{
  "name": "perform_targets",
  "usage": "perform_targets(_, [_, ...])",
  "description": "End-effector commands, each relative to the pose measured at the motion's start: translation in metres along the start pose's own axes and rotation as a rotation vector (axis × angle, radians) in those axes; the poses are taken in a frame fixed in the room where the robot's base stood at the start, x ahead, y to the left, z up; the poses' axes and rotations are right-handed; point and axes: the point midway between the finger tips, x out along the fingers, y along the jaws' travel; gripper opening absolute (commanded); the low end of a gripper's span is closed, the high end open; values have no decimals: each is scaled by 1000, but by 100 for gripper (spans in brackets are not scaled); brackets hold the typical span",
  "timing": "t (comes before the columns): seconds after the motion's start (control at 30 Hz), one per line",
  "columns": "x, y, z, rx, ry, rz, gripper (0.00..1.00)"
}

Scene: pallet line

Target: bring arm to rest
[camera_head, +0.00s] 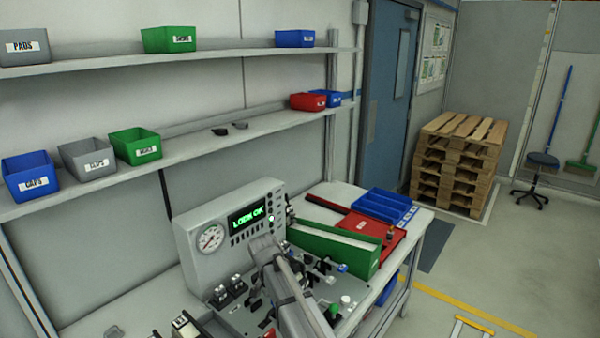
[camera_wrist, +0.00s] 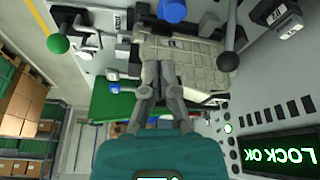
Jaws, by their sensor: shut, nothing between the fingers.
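My gripper (camera_wrist: 159,72) shows in the wrist view with its two grey fingers close together and nothing between them. The fingertips are over or near a pale ribbed block (camera_wrist: 195,62) in the fixture on the bench; I cannot tell whether they touch it. In the head view my arm (camera_head: 290,290) reaches over the bench towards the test panel (camera_head: 185,235), and the fingertips cannot be made out there. The panel's display (camera_head: 247,217) reads LOCK OK in green, and it also shows in the wrist view (camera_wrist: 278,155).
Around the fixture stand a green ball knob (camera_wrist: 58,43), a black ball knob (camera_wrist: 229,61) and a blue knob (camera_wrist: 172,10). A green bin (camera_head: 335,247), red tray (camera_head: 387,242) and blue bin (camera_head: 385,205) lie to the right. Shelves with bins are behind; floor is open at right.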

Motion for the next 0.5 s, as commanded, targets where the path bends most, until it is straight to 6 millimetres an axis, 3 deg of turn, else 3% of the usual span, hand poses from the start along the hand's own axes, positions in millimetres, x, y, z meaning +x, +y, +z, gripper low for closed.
perform_targets(0.27, [2,93,9,-78,-76,20,0])
perform_targets(0.5, [0,187,31,-184,-170,15,0])
